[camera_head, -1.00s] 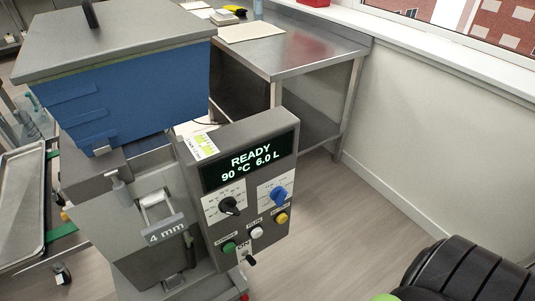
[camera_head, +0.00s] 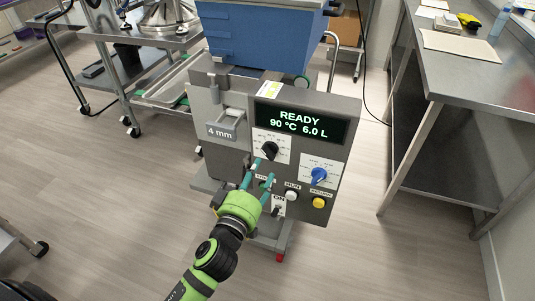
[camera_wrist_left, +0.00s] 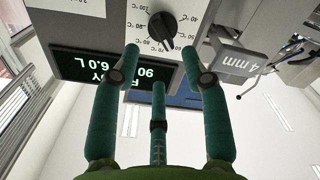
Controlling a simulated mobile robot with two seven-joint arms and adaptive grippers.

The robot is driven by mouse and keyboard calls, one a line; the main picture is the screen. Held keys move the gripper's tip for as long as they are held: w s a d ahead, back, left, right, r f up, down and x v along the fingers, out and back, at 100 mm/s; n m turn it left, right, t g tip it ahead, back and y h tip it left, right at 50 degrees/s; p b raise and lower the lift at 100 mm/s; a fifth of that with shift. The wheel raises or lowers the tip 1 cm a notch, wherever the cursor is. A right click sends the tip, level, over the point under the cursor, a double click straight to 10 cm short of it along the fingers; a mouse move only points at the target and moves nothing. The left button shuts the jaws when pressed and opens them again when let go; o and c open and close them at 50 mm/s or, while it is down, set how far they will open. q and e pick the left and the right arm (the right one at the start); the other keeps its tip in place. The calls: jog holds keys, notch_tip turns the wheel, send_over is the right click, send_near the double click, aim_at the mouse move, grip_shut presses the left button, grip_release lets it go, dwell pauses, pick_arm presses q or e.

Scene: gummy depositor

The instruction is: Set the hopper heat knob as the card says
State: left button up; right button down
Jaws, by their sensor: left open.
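The depositor's grey control panel (camera_head: 338,158) has a display (camera_head: 300,122) reading READY, 90 °C, 6.0 L. A black knob (camera_head: 270,149) with a °C scale sits below the display; it also shows in the left wrist view (camera_wrist_left: 163,26). A blue knob (camera_head: 318,175) with its own scale is lower right. My left gripper (camera_head: 262,172) is open and empty, its teal fingers just below the black knob. In the left wrist view two fingertips (camera_wrist_left: 160,52) stand either side below the knob, apart from it.
A white button (camera_head: 292,196), a yellow button (camera_head: 319,203) and an ON switch (camera_head: 278,211) lie low on the panel, close to my fingers. A 4 mm plate (camera_head: 220,133) is left of it. A steel table (camera_head: 470,75) stands right, with free floor between.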

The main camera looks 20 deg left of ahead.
aim_at(266, 153)
pick_arm(q)
jog(key=shift+w+a+r+p, duration=0.15)
jog(key=shift+w, duration=0.4)
jog(key=shift+w+a+r+p, duration=0.15)
jog(key=shift+w, duration=0.4)
jog(key=w, duration=0.3)
jog(key=shift+w+d+f+p, duration=0.1)
jog(key=shift+w+d+p, duration=0.05)
jog(key=shift+w+p, duration=0.25)
jog(key=shift+w, duration=0.5)
jog(key=shift+f, duration=0.1)
pick_arm(e)
jog(key=shift+w+a+r, duration=0.2)
jog(key=shift+w+r, duration=0.05)
jog(key=shift+r, duration=0.2)
jog(key=shift+w+a+r, duration=0.2)
jog(key=shift+r, duration=0.2)
pick_arm(q)
grip_shut()
pick_arm(e)
jog(key=shift+s, duration=0.15)
